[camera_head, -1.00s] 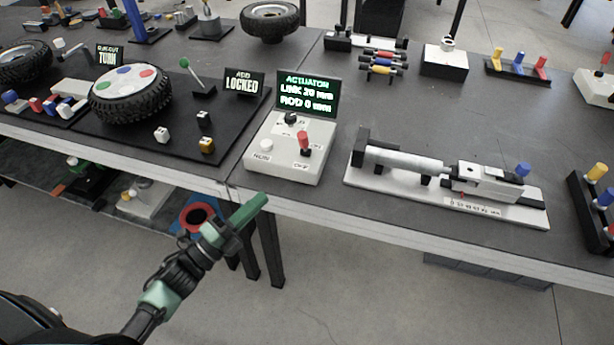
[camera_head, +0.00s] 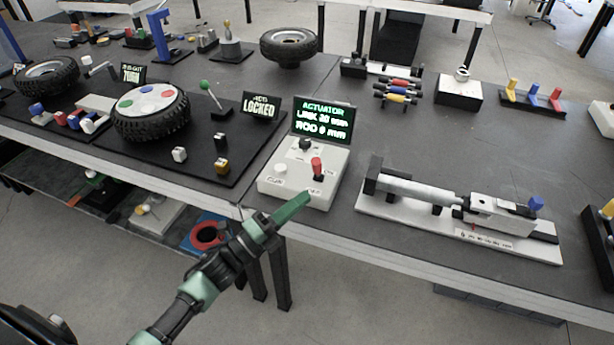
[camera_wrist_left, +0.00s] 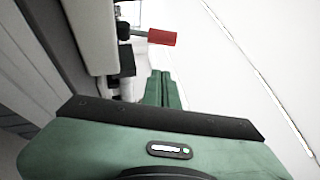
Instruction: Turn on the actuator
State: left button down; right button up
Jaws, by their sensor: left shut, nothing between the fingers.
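The actuator control box (camera_head: 278,188) is a white box near the front edge of the table. It carries a red-capped lever (camera_head: 317,168), a black knob (camera_head: 305,144) and a white button (camera_head: 281,169). The linear actuator (camera_head: 420,193) lies on a white base to the right. My left gripper (camera_head: 303,203) is shut and empty, just in front of the box's front edge. In the left wrist view the red lever cap (camera_wrist_left: 162,38) shows beyond the green fingers (camera_wrist_left: 160,90). My right gripper is not in view.
A wheel panel (camera_head: 150,112) with a green-tipped lever (camera_head: 204,85) and a LOCKED sign (camera_head: 261,105) stands left of the box. The table's front edge (camera_head: 360,237) runs below the box. The tabletop between box and actuator is clear.

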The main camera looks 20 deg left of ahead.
aim_at(317, 166)
pick_arm(q)
jog(key=shift+w+d+r+p, duration=0.15)
jog(key=shift+w+r, duration=0.15)
jog(key=shift+w, duration=0.6)
jog(key=shift+w+a+r+p, duration=0.1)
jog(key=shift+w+r+p, duration=0.15)
jog(key=shift+w, duration=0.65)
jog(key=shift+w+d+r+p, duration=0.1)
jog(key=shift+w+r, duration=0.25)
jog(key=shift+w, duration=0.55)
